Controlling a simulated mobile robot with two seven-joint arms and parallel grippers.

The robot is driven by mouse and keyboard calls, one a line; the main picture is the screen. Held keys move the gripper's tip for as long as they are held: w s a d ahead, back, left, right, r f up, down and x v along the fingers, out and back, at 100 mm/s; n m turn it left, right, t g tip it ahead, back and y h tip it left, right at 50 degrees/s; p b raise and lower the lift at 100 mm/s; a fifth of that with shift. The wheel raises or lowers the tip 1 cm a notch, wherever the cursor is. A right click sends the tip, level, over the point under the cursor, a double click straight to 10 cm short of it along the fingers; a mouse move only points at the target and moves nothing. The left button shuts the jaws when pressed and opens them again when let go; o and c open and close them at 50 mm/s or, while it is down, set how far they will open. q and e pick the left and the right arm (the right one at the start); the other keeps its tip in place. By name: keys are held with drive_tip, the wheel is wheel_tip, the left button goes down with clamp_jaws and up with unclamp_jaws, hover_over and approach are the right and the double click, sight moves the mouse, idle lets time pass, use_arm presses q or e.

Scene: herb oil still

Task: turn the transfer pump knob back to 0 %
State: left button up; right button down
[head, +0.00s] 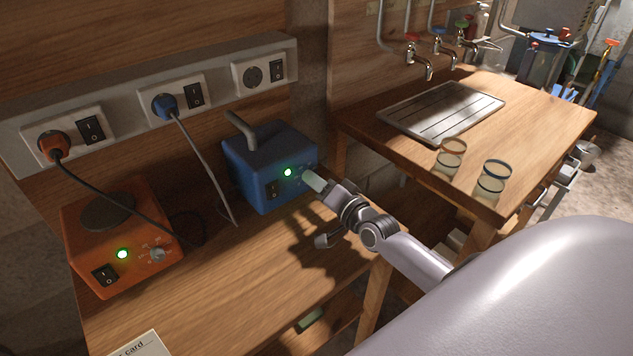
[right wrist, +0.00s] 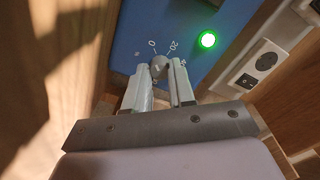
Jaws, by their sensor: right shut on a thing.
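The blue pump box (head: 262,168) stands at the back of the wooden bench, its green lamp (head: 288,172) lit. Its grey knob (right wrist: 159,66) shows in the right wrist view between my fingertips, with the dial marks 0 and 20 readable above it. Other marks are partly hidden by my fingers. I cannot tell exactly where the knob points. My right gripper (head: 314,181) reaches the front of the blue box and is shut on the knob; it also shows in the right wrist view (right wrist: 160,72). My left gripper is not in view.
An orange heater box (head: 120,235) with a lit green lamp stands left on the bench. Cables run from the wall sockets (head: 180,98) down to the bench. A card (head: 142,345) lies at the front. Two glass jars (head: 490,182) stand on the right table.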

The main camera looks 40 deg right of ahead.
drive_tip(key=c, duration=0.9)
unclamp_jaws()
drive_tip(key=shift+c, duration=0.2)
drive_tip(key=shift+s+d+r, duration=0.1)
drive_tip(key=shift+s+d, duration=0.05)
drive_tip(key=shift+s, duration=1.65)
drive_tip(key=shift+s+d, duration=0.1)
drive_tip(key=shift+s, duration=1.7)
